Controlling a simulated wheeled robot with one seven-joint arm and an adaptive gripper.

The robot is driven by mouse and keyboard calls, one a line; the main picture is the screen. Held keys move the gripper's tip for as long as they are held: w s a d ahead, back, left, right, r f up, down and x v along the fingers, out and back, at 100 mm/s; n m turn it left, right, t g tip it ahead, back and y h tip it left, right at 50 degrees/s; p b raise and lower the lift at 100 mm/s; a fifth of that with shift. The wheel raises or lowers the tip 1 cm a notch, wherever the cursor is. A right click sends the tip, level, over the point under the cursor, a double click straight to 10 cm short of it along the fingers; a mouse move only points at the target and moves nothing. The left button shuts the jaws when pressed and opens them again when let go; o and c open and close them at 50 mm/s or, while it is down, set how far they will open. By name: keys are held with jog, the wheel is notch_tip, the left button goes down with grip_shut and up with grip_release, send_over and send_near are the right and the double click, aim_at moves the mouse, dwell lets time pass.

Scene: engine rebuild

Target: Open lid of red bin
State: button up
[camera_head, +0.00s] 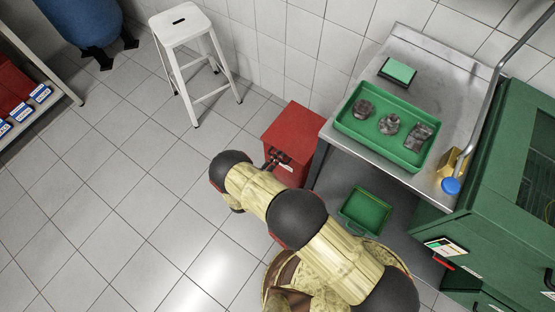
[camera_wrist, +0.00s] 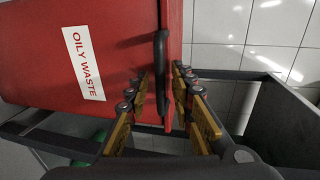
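The red bin (camera_head: 296,128) stands on the floor beside the metal table, with its flat lid lying shut. In the wrist view the bin (camera_wrist: 45,45) appears sideways, with a white "OILY WASTE" label (camera_wrist: 83,62). A black handle bar (camera_wrist: 161,65) runs along the lid's edge. My gripper (camera_wrist: 161,76) has its fingers on either side of the handle, spread apart with gaps visible, so it is open. In the head view my gripper (camera_head: 274,161) is at the bin's front, partly hidden by my arm.
The metal table (camera_head: 330,138) holds a green tray (camera_head: 365,148) of engine parts. A green tray (camera_head: 366,211) sits on its lower shelf. A green cabinet (camera_head: 490,165) stands at right. A white stool (camera_head: 184,28) stands behind, left of the bin. The floor at left is clear.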

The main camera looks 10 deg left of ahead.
jog(key=c, duration=0.3)
grip_shut()
dwell(0.6)
